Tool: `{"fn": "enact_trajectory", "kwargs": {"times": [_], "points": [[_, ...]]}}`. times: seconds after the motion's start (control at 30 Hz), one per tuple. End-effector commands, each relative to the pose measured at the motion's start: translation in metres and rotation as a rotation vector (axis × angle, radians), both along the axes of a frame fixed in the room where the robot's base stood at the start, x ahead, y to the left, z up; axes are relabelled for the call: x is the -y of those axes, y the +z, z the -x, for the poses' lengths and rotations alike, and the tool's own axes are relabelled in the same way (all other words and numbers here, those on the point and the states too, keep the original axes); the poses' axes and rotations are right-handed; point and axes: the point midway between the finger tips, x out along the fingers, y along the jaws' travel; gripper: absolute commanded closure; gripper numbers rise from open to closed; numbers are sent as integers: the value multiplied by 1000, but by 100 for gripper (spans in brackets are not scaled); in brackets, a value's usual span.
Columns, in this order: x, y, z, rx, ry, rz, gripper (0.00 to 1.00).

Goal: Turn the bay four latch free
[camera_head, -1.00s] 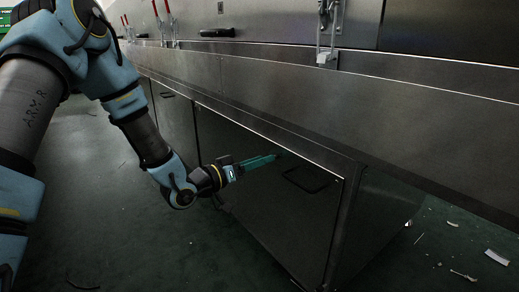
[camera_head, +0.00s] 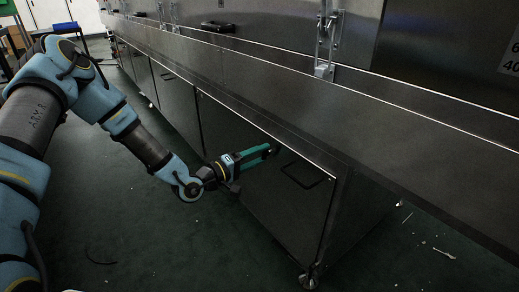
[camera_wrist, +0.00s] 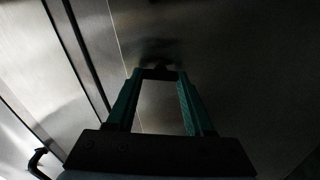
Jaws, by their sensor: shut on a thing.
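My gripper (camera_head: 272,149) reaches to the front of a dark lower cabinet door (camera_head: 245,200), left of and above that door's black pull handle (camera_head: 307,172). Its green fingers are shut on a small dark latch (camera_wrist: 160,73) against the metal panel. In the wrist view, my gripper (camera_wrist: 159,76) has both fingertips at the latch, with a gap between the fingers farther back. The latch is mostly hidden by the fingertips, and its exact angle cannot be told. No bay number shows near it.
A long steel ledge (camera_head: 300,115) overhangs the cabinet doors. A metal toggle clamp (camera_head: 326,45) stands above it. A levelling foot (camera_head: 309,280) is under the cabinet corner. The green floor in front is open, with small debris (camera_head: 443,253) at the right.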

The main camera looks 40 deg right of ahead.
Motion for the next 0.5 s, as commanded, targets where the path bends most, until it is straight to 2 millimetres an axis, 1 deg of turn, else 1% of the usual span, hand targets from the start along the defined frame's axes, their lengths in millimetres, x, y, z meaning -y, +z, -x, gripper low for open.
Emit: {"fn": "enact_trajectory", "kwargs": {"times": [0.2,0.5], "points": [[0,0,1,-128,-1,-7,100],[0,-1,1,-213,-3,-14,100]]}}
